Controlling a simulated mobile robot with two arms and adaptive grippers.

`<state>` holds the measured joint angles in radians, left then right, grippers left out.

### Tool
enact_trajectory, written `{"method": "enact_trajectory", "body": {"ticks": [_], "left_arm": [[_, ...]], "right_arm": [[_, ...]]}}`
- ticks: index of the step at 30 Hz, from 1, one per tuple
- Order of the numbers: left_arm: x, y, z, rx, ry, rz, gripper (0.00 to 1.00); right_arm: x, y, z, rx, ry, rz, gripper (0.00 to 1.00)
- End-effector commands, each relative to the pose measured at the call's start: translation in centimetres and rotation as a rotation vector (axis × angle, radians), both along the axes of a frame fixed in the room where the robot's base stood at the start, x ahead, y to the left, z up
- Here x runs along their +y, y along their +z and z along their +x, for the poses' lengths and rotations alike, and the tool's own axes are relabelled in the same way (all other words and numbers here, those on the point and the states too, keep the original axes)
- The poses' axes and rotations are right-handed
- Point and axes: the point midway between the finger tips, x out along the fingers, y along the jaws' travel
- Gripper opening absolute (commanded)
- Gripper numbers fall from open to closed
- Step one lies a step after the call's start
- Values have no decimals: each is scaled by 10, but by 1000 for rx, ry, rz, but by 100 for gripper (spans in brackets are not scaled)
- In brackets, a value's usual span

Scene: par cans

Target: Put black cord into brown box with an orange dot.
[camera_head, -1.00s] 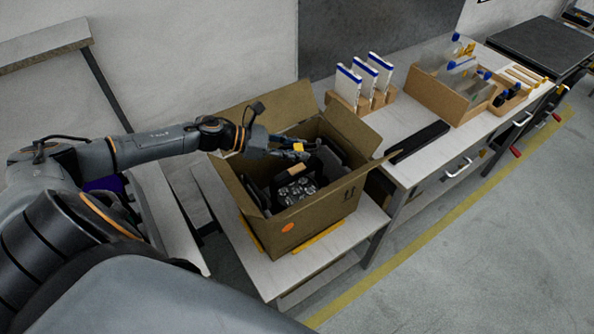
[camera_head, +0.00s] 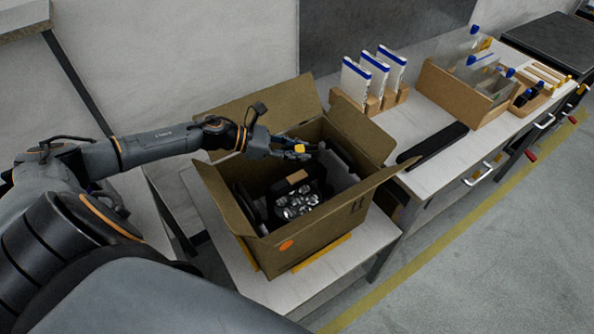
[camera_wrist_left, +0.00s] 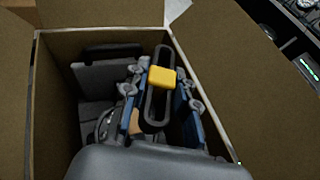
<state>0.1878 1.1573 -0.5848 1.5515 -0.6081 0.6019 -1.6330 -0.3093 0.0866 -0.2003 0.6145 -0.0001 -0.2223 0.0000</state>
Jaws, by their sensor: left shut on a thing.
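The brown box (camera_head: 335,218) stands open on a low table, with an orange dot (camera_head: 286,245) on its front side. My left gripper (camera_head: 308,150) reaches over the open box from the left. It is shut on the black cord (camera_wrist_left: 149,106), an elongated loop with a yellow band (camera_wrist_left: 162,78) across it. The yellow band (camera_head: 300,149) also shows at the fingers in the head view. In the left wrist view, the loop hangs between the fingers (camera_wrist_left: 160,85), over the box's inside. Its lower end is partly hidden. My right gripper is not in view.
Inside the box are a black par can with several round lenses (camera_head: 298,203) and dark parts. The box's flaps (camera_head: 360,130) stand open around it. The workbench (camera_head: 440,165) at the right holds a long black case (camera_head: 432,143), white-and-blue items (camera_head: 372,75) and an open carton (camera_head: 450,92).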

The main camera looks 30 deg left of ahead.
Motion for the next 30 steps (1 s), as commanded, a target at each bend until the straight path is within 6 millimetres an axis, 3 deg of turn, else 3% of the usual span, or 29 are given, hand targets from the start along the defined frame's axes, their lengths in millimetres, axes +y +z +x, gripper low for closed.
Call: {"method": "enact_trajectory", "body": {"ticks": [1, 11, 22, 30], "left_arm": [[0, -10, 0, -1, 1, -1, 0], [0, -24, 0, -1, 0, -1, 0], [0, -66, 0, -1, 1, -2, 0], [0, -71, 0, -1, 1, -1, 0]], "right_arm": [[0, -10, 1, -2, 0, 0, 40], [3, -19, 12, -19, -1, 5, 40], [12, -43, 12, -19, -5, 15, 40], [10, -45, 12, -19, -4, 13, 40]]}}
